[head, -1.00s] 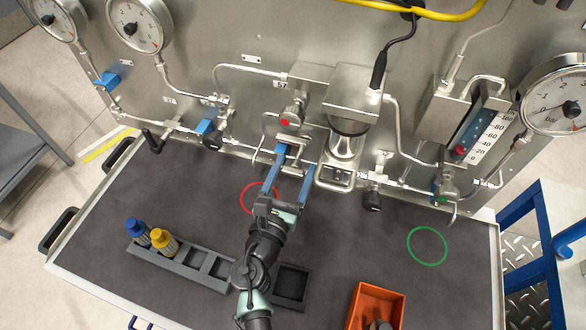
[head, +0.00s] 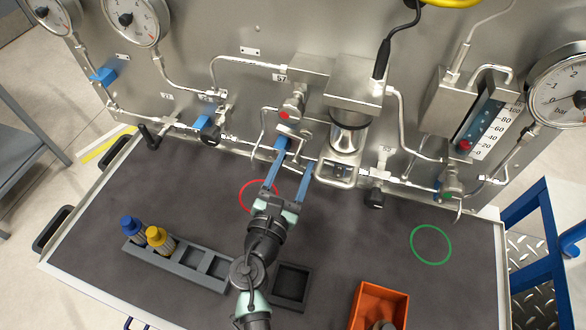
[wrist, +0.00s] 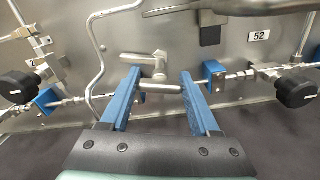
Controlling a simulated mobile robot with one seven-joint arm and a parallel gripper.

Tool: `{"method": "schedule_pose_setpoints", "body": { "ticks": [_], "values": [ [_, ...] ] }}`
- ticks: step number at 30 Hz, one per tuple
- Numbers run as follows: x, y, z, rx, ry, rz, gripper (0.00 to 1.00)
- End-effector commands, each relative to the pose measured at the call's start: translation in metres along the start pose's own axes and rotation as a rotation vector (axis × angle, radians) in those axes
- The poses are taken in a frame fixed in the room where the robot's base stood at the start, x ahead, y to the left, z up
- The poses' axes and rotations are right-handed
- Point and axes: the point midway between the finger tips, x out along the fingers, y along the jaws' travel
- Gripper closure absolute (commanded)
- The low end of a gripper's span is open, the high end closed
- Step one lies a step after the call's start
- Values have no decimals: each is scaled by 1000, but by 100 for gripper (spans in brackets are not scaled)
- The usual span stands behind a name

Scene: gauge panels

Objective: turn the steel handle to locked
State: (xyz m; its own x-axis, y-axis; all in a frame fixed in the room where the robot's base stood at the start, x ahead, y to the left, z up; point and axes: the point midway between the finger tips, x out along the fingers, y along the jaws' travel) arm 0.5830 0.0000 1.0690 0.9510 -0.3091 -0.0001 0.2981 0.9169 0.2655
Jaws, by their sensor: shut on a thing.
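The steel handle (wrist: 160,88) shows in the wrist view as a short bar on a post in front of the panel. It lies crosswise between the two blue fingers of my gripper (wrist: 160,80), which is shut on its ends. In the head view my gripper (head: 295,153) reaches up to the panel just below a valve body with a red dot (head: 284,116). There the handle is mostly hidden among the fingers and pipes, and its exact angle is hard to tell.
A steel filter unit (head: 347,135) stands close right of my gripper. Thin pipes and a black knob (head: 375,199) lie further right. On the dark bench are a grey rack (head: 180,264) with blue- and yellow-capped bottles and an orange bin (head: 378,300). The bench's middle right is clear.

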Motion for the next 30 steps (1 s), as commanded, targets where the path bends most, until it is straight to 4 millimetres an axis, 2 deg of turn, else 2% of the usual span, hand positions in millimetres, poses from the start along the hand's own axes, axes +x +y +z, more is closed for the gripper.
{"method": "schedule_pose_setpoints", "body": {
  "ticks": [30],
  "values": [
    [0, -2, -5, 964, 1, 0, 93]
  ]
}}
